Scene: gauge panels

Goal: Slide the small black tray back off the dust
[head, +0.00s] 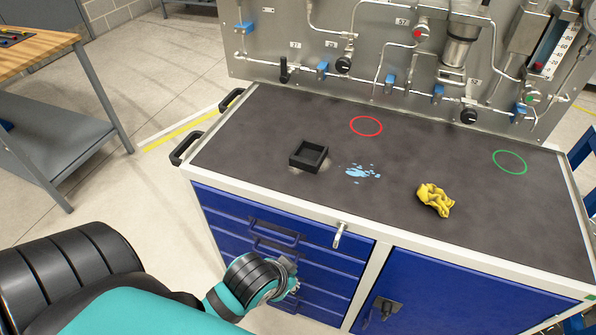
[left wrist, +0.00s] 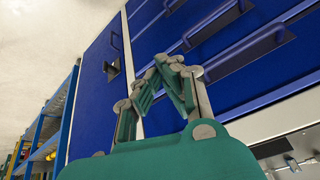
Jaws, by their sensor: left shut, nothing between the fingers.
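The small black tray (head: 309,157) is square and open-topped, and sits on the dark top of the blue cabinet, left of its middle. A pale dusty patch (head: 321,171) shows at the tray's front and right edges; the tray hides the rest of it. My left gripper (head: 291,277) is in front of the cabinet drawers, below the top and well apart from the tray. In the left wrist view its fingers (left wrist: 168,64) are together and empty, with blue drawer fronts behind. My right gripper is not in view.
A light blue spill (head: 361,173) lies right of the tray, and a crumpled yellow cloth (head: 436,199) further right. A red ring (head: 366,126) and a green ring (head: 510,162) mark the top. A pipe panel (head: 375,55) stands behind. A metal hook (head: 339,234) is at the front edge.

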